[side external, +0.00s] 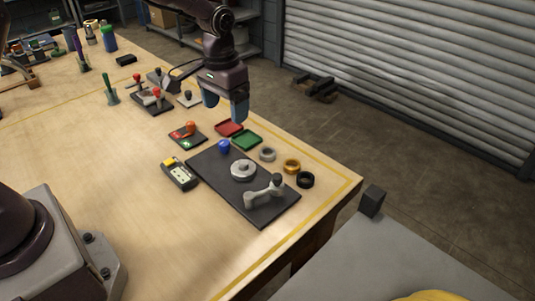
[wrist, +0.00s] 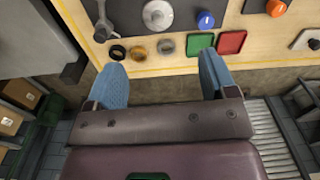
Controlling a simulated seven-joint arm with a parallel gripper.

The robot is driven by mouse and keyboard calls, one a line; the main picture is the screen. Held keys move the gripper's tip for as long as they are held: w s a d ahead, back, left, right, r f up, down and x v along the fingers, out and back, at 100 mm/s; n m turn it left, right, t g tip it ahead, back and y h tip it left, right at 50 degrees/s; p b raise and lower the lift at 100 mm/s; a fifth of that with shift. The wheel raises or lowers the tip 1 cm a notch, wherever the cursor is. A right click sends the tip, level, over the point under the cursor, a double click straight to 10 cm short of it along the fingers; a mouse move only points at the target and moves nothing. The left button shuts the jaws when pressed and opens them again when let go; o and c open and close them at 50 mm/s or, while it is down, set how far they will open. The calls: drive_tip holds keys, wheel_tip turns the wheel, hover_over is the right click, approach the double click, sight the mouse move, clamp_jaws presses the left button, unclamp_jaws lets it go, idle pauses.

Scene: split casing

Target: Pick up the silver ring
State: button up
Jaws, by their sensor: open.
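The silver ring (side external: 267,154) lies flat on the wooden table near its right edge, beside the gold ring (side external: 292,166) and the black ring (side external: 306,180). In the wrist view the silver ring (wrist: 166,46) shows beyond and between my fingertips, with the gold ring (wrist: 137,53) and black ring (wrist: 117,52) to its left. My gripper (side external: 226,108) is open and empty, raised above the table and up-left of the silver ring in the side view. Its two blue fingers also show wide apart in the wrist view (wrist: 162,68). Nothing visible hides the silver ring.
A green tray (side external: 247,140) and a red tray (side external: 228,128) sit close to the silver ring. A dark mat (side external: 220,178) holds a round metal part (side external: 243,170), a grey handle (side external: 264,194) and a blue knob (side external: 224,147). The table's edge is close to the rings.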

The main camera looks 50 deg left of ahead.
sight(267, 149)
drive_tip(key=w+f+n+t, duration=0.1)
drive_tip(key=w+f, duration=0.7)
drive_tip(key=w, duration=0.3)
drive_tip(key=f, duration=0.3)
drive_tip(key=w+f, duration=0.1)
drive_tip(key=f, duration=0.7)
drive_tip(key=shift+w+a+f, duration=0.2)
drive_tip(key=shift+a+f, duration=0.05)
drive_tip(key=shift+a, duration=0.05)
drive_tip(key=c, duration=1)
